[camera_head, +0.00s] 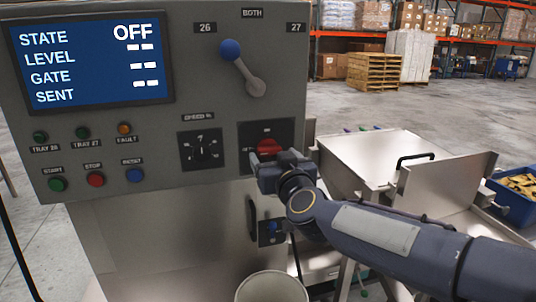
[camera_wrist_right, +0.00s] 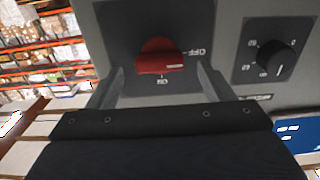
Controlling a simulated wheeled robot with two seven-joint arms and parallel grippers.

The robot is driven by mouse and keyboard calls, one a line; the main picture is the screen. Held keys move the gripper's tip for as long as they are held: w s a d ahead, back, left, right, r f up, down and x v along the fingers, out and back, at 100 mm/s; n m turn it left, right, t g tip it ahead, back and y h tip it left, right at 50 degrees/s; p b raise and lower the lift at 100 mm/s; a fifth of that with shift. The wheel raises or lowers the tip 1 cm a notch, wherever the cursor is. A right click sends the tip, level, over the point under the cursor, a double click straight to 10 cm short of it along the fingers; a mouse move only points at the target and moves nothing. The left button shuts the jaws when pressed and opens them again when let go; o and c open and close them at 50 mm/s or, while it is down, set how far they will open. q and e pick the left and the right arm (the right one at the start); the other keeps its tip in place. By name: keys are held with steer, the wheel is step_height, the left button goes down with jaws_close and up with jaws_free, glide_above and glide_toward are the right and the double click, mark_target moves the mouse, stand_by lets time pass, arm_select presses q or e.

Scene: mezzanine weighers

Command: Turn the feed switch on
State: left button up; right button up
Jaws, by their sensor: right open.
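The red feed switch (camera_head: 268,148) sits on a dark plate at the lower right of the grey control panel. In the right wrist view the red knob (camera_wrist_right: 158,56) lies crosswise, its white mark toward the OFF label on the right; ON is printed below. My right gripper (camera_head: 277,162) is just in front of the switch. In the wrist view its open fingers (camera_wrist_right: 160,75) stand either side of the knob, with a gap showing on each side. The display (camera_head: 90,60) reads STATE OFF. My left gripper is not in view.
The panel carries a blue-tipped lever (camera_head: 243,68), a black speed dial (camera_head: 202,150) and several coloured buttons. A white bucket (camera_head: 271,287) stands below. Steel trays (camera_head: 380,160) are to the right, with a blue crate (camera_head: 515,207) beyond. Shelves and pallets are far back.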

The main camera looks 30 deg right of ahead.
mark_target(269, 150)
steer(key=shift+x, duration=1.35)
steer(key=c, duration=1)
